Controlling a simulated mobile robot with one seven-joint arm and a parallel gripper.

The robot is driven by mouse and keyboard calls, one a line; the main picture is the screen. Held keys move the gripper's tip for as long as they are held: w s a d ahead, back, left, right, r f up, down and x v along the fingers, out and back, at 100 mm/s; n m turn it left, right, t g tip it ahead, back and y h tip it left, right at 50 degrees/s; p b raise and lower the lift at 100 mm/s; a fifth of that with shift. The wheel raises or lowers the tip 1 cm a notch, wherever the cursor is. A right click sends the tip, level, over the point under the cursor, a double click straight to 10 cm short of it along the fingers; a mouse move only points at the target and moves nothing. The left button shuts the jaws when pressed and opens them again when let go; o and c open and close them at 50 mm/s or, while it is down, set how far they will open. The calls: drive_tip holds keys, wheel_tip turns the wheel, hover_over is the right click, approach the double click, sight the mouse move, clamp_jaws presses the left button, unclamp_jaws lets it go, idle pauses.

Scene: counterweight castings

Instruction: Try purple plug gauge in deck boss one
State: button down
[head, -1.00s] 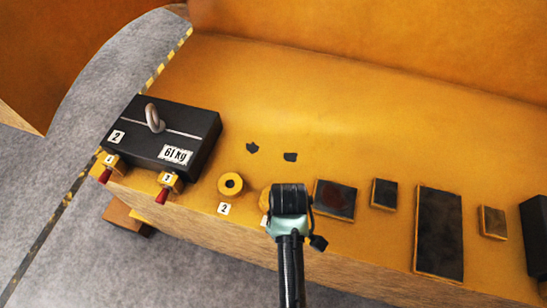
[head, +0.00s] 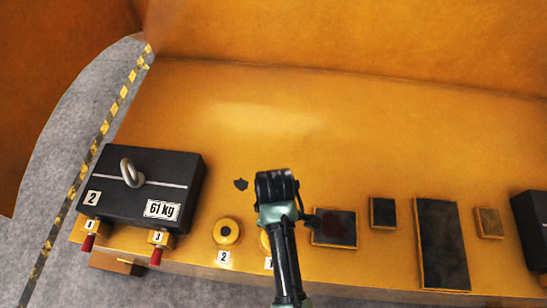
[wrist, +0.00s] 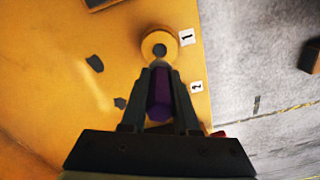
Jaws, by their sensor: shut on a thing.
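My gripper (wrist: 160,72) is shut on the purple plug gauge (wrist: 159,97), which points away from the wrist. Deck boss one (wrist: 159,46) is a round yellow boss with a dark hole, beside a "1" label (wrist: 186,38). In the wrist view the gauge's tip shows just short of the boss; I cannot tell the height between them. In the head view my gripper (head: 277,187) hides the gauge, and my arm covers most of boss one (head: 265,241), above its label.
Boss two (head: 227,231) stands left of boss one. A black 61 kg block (head: 150,188) with a lifting eye sits further left, with red-tipped yellow pieces (head: 157,240) at its front. Dark plates (head: 442,243) lie to the right. The deck behind is clear.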

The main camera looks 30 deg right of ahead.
drive_tip(key=shift+f+b, duration=1.9)
drive_tip(key=shift+f, duration=1)
drive_tip(key=shift+p, duration=0.75)
drive_tip(key=shift+f, duration=0.15)
drive_tip(key=shift+f+b, duration=1.65)
drive_tip(key=shift+f, duration=0.5)
drive_tip(key=c, duration=0.6)
unclamp_jaws()
